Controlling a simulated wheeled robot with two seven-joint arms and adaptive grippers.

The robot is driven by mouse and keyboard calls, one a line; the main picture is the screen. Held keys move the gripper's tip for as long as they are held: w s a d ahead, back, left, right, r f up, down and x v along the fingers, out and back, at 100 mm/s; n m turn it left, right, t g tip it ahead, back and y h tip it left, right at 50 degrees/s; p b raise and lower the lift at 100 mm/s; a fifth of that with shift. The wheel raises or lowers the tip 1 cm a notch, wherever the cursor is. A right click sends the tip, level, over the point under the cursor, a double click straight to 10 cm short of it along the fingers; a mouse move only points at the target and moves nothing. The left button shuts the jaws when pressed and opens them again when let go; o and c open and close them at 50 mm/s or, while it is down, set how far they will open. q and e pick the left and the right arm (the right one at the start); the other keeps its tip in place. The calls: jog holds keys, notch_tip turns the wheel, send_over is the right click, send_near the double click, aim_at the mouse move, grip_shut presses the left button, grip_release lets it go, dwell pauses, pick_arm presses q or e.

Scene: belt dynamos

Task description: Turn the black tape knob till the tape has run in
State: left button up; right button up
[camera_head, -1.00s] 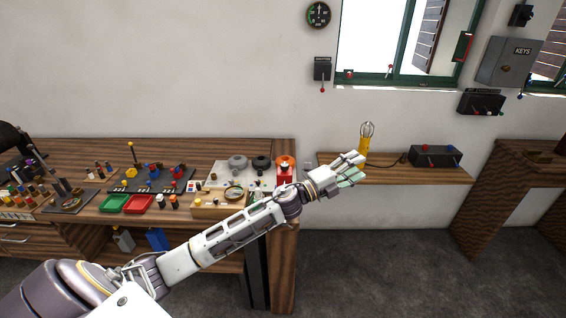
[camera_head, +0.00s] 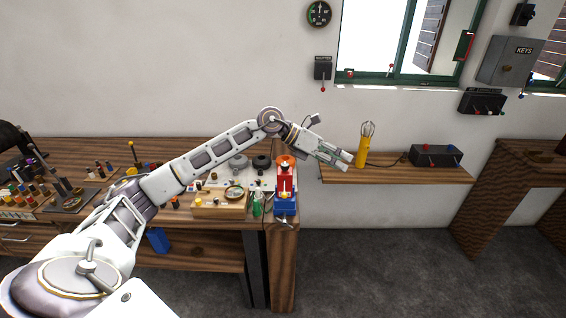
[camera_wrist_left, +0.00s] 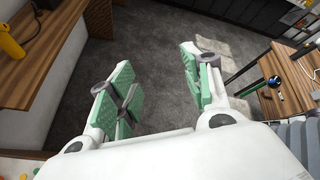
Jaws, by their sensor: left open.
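I cannot pick out the black tape knob for certain. A dark round part (camera_head: 261,162) stands at the back of the workbench, between a grey one (camera_head: 238,160) and a red piece with an orange top (camera_head: 285,162). No tape can be made out. My left gripper (camera_head: 346,160) is open and empty, to the right of these parts, near the left end of the wall shelf. In the left wrist view its green-padded fingers (camera_wrist_left: 160,88) are spread, with only the grey floor seen between them. My right gripper is not in view.
A yellow caged lamp (camera_head: 362,150) stands on the wall shelf (camera_head: 400,175), just right of my left fingers. A black box with red knobs (camera_head: 436,155) is farther right. A wooden box with a round dial (camera_head: 220,204) and a blue-based device (camera_head: 286,205) occupy the bench's right end.

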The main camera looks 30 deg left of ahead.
pick_arm(q)
jog(key=a+r+g+y, duration=0.1)
jog(key=a+y, duration=0.4)
jog(key=a, duration=0.6)
notch_tip(320, 180, up, 3)
jog(key=y, duration=0.4)
send_over(284, 165)
jog(key=s+a, duration=0.4)
jog(key=s, duration=0.1)
jog(key=shift+w+d+g, duration=0.15)
jog(key=shift+d+g, duration=0.1)
jog(key=shift+g, duration=0.15)
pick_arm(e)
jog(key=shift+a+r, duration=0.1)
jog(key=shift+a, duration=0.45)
pick_arm(q)
jog(key=shift+d+f, duration=0.1)
jog(key=shift+f, duration=0.05)
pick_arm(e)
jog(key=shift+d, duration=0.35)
pick_arm(q)
jog(key=p+x, duration=0.2)
jog(key=x, duration=1.1)
jog(key=shift+w+d+f, duration=0.2)
jog(key=shift+w, duration=0.05)
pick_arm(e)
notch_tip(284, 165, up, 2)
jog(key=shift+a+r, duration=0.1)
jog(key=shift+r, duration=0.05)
